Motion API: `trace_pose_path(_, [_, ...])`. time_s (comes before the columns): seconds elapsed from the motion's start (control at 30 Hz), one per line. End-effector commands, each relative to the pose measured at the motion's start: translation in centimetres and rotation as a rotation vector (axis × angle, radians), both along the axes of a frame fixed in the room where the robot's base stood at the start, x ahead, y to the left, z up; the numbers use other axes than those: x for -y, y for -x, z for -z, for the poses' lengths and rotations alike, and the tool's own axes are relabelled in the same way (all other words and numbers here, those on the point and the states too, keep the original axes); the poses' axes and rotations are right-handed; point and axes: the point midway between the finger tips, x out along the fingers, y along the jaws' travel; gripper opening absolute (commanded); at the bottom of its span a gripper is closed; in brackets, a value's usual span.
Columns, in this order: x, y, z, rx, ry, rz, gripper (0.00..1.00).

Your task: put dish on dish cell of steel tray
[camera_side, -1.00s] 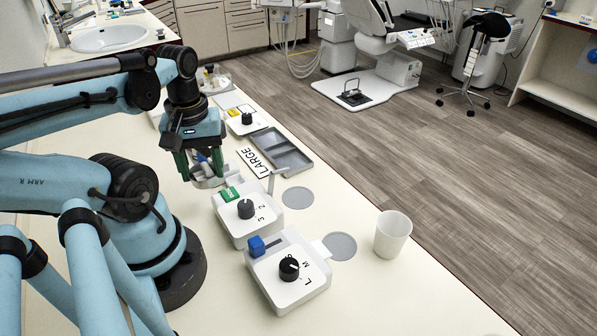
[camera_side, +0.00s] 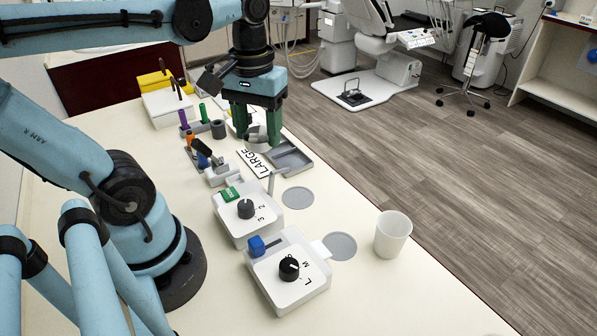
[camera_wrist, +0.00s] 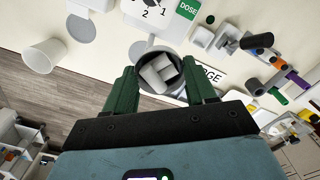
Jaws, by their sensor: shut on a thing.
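My gripper (camera_side: 257,137) points down over the counter, just left of the steel tray (camera_side: 295,158). Its green fingers are shut on a small round grey dish (camera_side: 257,133), held above the counter. In the wrist view the dish (camera_wrist: 177,75) shows between the fingers of my gripper (camera_wrist: 161,86), with pale block-like pieces inside. The grey tray has shallow cells; its far part is partly covered by my gripper in the side view. I cannot tell which cell is the dish cell.
Small coloured pieces and a white box (camera_side: 168,107) stand farther left.

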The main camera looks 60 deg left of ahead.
Motion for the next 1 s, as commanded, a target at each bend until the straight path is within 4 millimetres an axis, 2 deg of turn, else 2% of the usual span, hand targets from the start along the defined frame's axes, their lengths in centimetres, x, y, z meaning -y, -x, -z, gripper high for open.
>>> trace_pose_path(0.1, [0.9,-2.9,-0.9,0.0,0.0,0.169,0.19])
trace_pose_path(0.3, [2.7,-7.1,-1.5,0.0,0.0,0.419,0.18])
trace_pose_path(0.5, [4.0,-9.5,-1.6,0.0,0.0,0.568,0.18])
trace_pose_path(0.63, [4.4,-10.0,-1.6,0.0,0.0,0.606,0.18])
trace_pose_path(0.8, [3.5,-10.5,-1.0,0.0,0.0,0.538,0.18])
trace_pose_path(0.83, [3.1,-10.7,-0.7,0.0,0.0,0.502,0.16])
trace_pose_path(0.87, [2.6,-10.9,-0.4,0.0,0.0,0.456,0.1])
trace_pose_path(0.97, [0.3,-11.7,1.1,-0.001,-0.001,0.258,0.1])
trace_pose_path(1.0, [-0.8,-12.0,1.8,0.0,-0.001,0.167,0.03])
